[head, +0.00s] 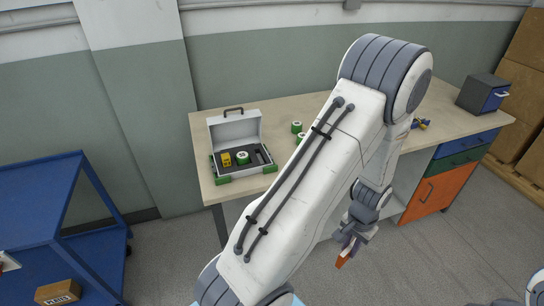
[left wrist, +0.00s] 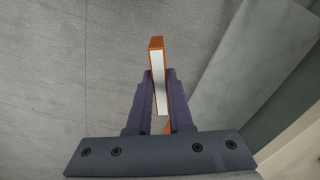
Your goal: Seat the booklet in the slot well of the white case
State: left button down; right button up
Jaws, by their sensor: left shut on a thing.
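The white case (head: 214,166) stands open on the left end of the workbench, its lid raised at the back. A dark tray inside holds a yellow block (head: 226,160) and a green-and-white round piece (head: 242,158); a narrow dark slot shows to their right. My left gripper (head: 349,246) hangs low in front of the bench, right of and well apart from the case. It is shut on the booklet (head: 343,257), which has orange covers and a white page edge. In the left wrist view the booklet (left wrist: 157,62) stands between the purple fingers.
The workbench (head: 290,108) has green round pieces (head: 297,127) beside the case, partly behind my arm. Small blue-and-yellow items (head: 421,124) and a dark box (head: 484,92) are farther right. A blue cart (head: 45,180) stands left; floor between is clear.

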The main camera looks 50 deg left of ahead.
aim_at(260, 159)
jog(key=i, duration=0.25)
jog(key=u, duration=0.75)
